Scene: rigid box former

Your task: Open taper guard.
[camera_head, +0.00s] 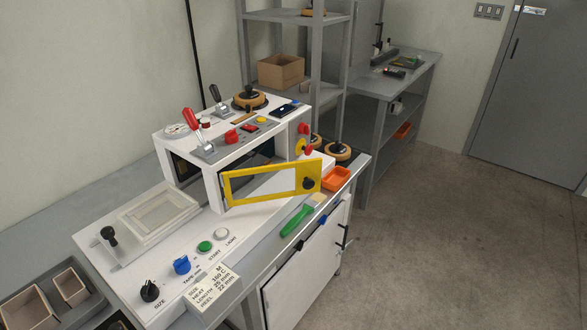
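The taper guard appears to be the yellow-framed panel (233,190) with a clear window, on the front of the white box machine (215,187). It stands swung outward, with a gap between its right end and the machine body. A round black knob (309,184) sits at its right, free end. A dark opening shows behind and above the guard. Neither of my grippers can be made out in this view.
Control knobs, including a blue one (182,265), are on the front panel. Levers, including a red one (193,121), stand on top. Floor (430,240) to the right is clear.

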